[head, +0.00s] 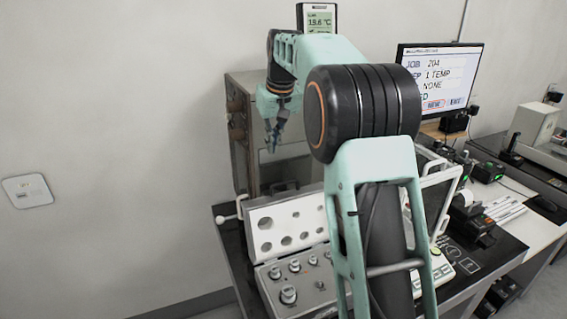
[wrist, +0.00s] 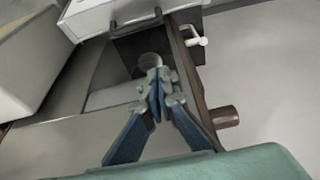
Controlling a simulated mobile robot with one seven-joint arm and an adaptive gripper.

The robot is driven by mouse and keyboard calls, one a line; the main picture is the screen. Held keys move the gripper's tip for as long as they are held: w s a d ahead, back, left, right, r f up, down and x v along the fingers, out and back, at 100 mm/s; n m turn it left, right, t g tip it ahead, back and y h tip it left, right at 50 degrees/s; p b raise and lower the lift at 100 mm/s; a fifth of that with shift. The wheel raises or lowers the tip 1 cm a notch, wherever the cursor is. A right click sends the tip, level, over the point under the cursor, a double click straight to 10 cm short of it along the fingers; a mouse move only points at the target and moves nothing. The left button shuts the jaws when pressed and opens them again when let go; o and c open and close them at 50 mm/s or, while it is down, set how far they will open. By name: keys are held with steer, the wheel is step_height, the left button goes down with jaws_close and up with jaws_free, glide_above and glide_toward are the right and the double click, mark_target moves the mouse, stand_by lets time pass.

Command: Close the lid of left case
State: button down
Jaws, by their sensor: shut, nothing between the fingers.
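The left case (head: 268,285) sits open on the dark table, with several metal weights in its base. Its pale lid (head: 287,209) stands raised at the back, its lining with round holes facing the head camera. In the wrist view, a pale panel (wrist: 95,14) with dark fittings at the top edge looks like part of this case. My gripper (head: 271,146) is above and behind the lid, in front of the metal cabinet, apart from the lid. Its fingers also show in the wrist view (wrist: 154,78), shut with nothing between them. My arm hides the right side of the case.
A metal cabinet (head: 240,150) stands directly behind the case. A white ball-ended lever (head: 232,212) sticks out beside the lid's left edge. A monitor (head: 438,80), a handheld display (head: 317,17) and a printer (head: 468,210) are also around. The left side is open floor and wall.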

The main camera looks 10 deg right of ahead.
steer(key=x, duration=0.9)
steer(key=shift+a+f+p, duration=0.1)
steer(key=shift+f+p, duration=0.2)
steer(key=shift+p, duration=0.1)
steer(key=shift+s+d, duration=0.2)
steer(key=shift+s, duration=0.8)
steer(key=shift+s+d, duration=0.25)
steer(key=shift+s, duration=0.7)
